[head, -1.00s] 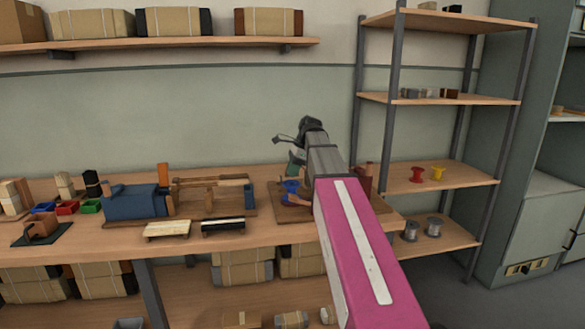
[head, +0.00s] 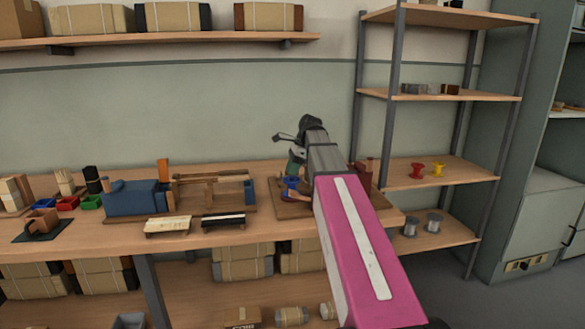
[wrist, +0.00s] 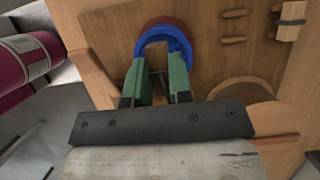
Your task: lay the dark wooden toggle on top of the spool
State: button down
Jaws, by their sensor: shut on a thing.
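A blue spool (head: 291,185) stands on the wooden board toward the right end of the workbench. In the wrist view it shows as a blue ring (wrist: 178,38) with a dark red edge beyond it. My gripper (head: 296,166) points down above the spool in the head view. In the wrist view, the green fingers of my gripper (wrist: 160,72) reach to the near side of the blue ring. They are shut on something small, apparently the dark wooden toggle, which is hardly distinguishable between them. I cannot tell whether it touches the spool.
The wooden board (wrist: 215,60) has several pegs and a round pale disc (wrist: 245,92) near the gripper. Two brushes, one pale (head: 167,225) and one black (head: 223,220), lie at the bench front. A blue vise-like block (head: 137,199) stands left. Red (head: 417,170) and yellow spools sit on the rack.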

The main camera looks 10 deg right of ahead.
jog(key=shift+f, duration=0.9)
dwell(1.2)
jog(key=c, duration=0.9)
grip_release()
jog(key=shift+c, duration=0.2)
jog(key=v, duration=1)
jog(key=shift+d+r, duration=0.25)
jog(key=shift+r, duration=0.1)
